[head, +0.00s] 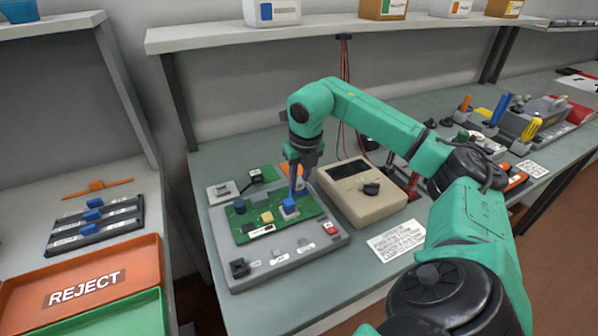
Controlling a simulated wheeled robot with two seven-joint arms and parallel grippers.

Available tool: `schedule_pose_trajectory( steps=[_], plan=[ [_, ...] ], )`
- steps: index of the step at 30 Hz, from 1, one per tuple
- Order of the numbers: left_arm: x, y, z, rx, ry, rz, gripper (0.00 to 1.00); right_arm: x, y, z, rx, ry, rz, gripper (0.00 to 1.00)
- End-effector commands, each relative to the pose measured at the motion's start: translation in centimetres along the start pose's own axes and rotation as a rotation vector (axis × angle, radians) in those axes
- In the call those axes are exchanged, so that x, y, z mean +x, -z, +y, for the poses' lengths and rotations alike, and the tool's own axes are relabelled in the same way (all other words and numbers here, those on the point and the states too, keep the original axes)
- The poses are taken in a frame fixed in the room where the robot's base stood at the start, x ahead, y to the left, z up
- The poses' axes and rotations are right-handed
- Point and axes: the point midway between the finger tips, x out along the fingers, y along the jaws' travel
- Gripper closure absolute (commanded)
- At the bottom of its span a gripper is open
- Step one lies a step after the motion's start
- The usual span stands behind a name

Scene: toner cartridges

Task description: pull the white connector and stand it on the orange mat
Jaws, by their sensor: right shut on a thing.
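A green circuit board (275,226) lies on a grey fixture (309,243) on the bench. A small white connector (290,213) with a blue top sits at the board's right part. My right gripper (293,192) points down over it and is shut on it; the fingers partly hide it. I cannot tell whether the connector is still seated in the board. My left gripper is not in view.
A beige meter box (363,207) with a dark knob stands close to the right of the gripper. A black plug (255,176) lies behind the board, left of the orange mat. A label card (397,240) lies front right. An orange REJECT tray (120,272) is at the left.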

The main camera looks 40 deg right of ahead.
Motion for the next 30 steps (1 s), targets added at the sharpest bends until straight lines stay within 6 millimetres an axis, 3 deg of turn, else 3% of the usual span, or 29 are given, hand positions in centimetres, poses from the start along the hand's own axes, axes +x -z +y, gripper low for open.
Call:
schedule_pose_trajectory(
  steps=[30],
  plan=[
    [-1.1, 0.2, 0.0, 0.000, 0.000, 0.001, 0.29, -1.2, -0.3, 0.0, 0.001, 0.000, -0.002, 1.00]
  ],
)
